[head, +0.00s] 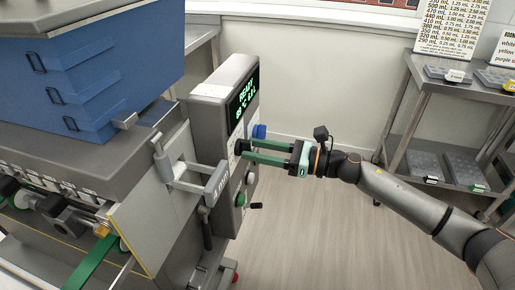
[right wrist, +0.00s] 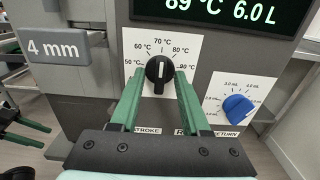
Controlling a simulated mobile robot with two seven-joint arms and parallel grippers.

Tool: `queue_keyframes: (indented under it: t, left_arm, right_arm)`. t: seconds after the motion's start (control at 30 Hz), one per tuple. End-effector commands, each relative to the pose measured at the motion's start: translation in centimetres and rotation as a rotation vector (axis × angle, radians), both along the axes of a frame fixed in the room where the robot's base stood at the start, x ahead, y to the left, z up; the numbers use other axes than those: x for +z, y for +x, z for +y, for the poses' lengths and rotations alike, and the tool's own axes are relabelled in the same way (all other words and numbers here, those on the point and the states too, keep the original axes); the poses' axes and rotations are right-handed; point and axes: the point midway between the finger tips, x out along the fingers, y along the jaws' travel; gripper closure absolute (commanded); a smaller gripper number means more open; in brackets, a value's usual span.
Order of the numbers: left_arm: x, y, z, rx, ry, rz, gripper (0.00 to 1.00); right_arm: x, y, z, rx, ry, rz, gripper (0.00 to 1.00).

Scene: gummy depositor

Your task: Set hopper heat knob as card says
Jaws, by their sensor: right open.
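The hopper heat knob (right wrist: 159,76) is black, on a white dial (right wrist: 134,36) marked 50 to 90 °C. Its white mark points about straight up, near 70 °C. My right gripper (head: 242,149) is open at the control panel. In the right wrist view its green fingers (right wrist: 157,80) straddle the knob's lower part; I cannot tell whether they touch it. Two green fingers, apparently my left gripper (right wrist: 28,132), show apart at the left edge of that view. A card (head: 504,51) with colour words is cut off at the head view's right edge.
The display (head: 245,97) shows READY, 89 °C and 6.0 L. A blue knob (right wrist: 237,107) with a mL dial sits right of the heat knob. A 4 mm plate (right wrist: 58,46) projects left. A mL chart (head: 452,27) stands above the steel shelf (head: 425,72). Open floor lies between.

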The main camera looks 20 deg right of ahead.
Motion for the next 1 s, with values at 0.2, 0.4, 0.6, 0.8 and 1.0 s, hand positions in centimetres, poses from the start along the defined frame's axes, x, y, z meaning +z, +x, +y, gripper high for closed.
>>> queue_keyframes:
  t: [0.2, 0.4, 0.6, 0.8, 1.0]
  left_arm:
    - [-0.03, 0.04, -0.06, -0.001, -0.001, 0.0, 0.35]
    - [-0.03, 0.05, -0.08, -0.001, -0.001, -0.001, 0.35]
    - [-0.02, 0.05, -0.09, -0.001, -0.001, -0.001, 0.35]
    - [0.0, 0.06, -0.09, -0.001, -0.001, -0.001, 0.35]
    - [0.04, 0.08, -0.08, -0.001, -0.001, -0.002, 0.35]
  right_arm:
    - [-0.01, -0.02, -0.02, 0.0, 0.0, 0.0, 0.65]
    - [-0.01, -0.02, -0.03, 0.0, 0.0, 0.0, 0.88]
    - [-0.01, -0.04, -0.04, 0.0, 0.0, 0.0, 1.0]
    - [-0.01, -0.04, -0.04, 0.0, 0.0, 0.0, 1.0]
    - [0.0, -0.04, -0.04, 0.0, 0.002, 0.003, 1.0]
